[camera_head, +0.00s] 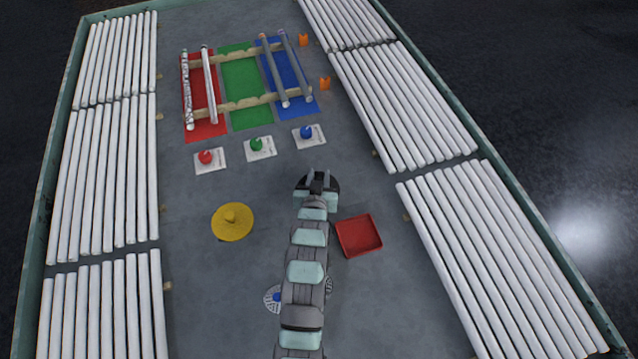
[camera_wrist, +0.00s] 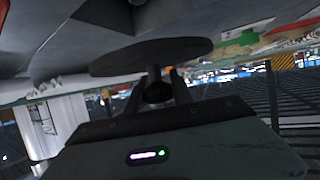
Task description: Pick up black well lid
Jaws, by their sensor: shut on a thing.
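The black well lid is a flat round dark disc with a small knob. In the wrist view the lid (camera_wrist: 150,58) lies across the fingertips, seen nearly edge-on. My gripper (camera_wrist: 156,90) is shut on its knob, with a finger on each side. In the head view my gripper (camera_head: 318,180) is near the middle of the table, and the lid's dark rim (camera_head: 302,183) shows around the fingers. Most of the lid is hidden there by my gripper. I cannot tell its exact height above the table.
A yellow lid (camera_head: 232,224) is to the left and a red tray (camera_head: 359,237) to the lower right. Red, green and blue buttons (camera_head: 307,132) stand beyond, before the coloured mats with tubes on racks. White tubes (camera_head: 108,180) line both sides. Grates (camera_head: 272,297) show beside my arm.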

